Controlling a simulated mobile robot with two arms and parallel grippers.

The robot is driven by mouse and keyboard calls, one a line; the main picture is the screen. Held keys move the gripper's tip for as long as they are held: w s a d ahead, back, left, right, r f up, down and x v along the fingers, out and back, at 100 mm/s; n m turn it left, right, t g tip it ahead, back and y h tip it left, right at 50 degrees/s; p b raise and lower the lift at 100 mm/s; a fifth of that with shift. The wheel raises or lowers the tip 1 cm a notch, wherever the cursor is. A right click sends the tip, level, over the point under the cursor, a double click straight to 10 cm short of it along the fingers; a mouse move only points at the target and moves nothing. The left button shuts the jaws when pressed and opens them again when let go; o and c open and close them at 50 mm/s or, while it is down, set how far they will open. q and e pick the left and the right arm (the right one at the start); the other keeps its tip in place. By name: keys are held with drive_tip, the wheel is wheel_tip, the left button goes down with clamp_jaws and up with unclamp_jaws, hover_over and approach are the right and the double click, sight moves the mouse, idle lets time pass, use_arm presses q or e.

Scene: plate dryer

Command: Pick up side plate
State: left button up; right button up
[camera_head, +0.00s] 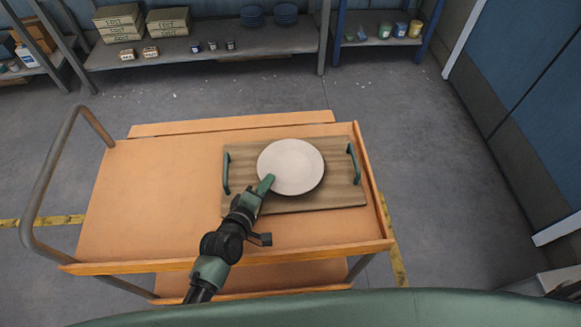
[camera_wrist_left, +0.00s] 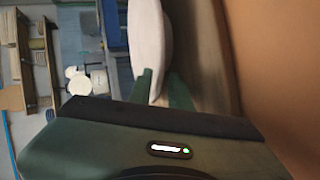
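The side plate (camera_head: 291,167), round and off-white, lies on a wooden tray (camera_head: 240,200) with two green handles. My left gripper (camera_head: 266,184) is at the plate's near-left rim, with one green finger showing over the rim. In the left wrist view the plate (camera_wrist_left: 148,38) is seen almost edge-on. The two green fingers of the left gripper (camera_wrist_left: 162,88) stand apart, one on each side of the rim, with a gap between them. Whether either finger touches the plate I cannot tell. My right gripper is not in view.
The tray sits on the right of an orange cart (camera_head: 150,190) with raised edges and a grey push handle (camera_head: 55,170) at left. The cart's left half is clear. Shelves (camera_head: 200,55) with boxes, jars and stacked blue plates (camera_head: 286,14) stand at the back.

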use_arm(q)
clamp_jaws()
drive_tip(key=shift+w+r, duration=0.1)
idle(1.2)
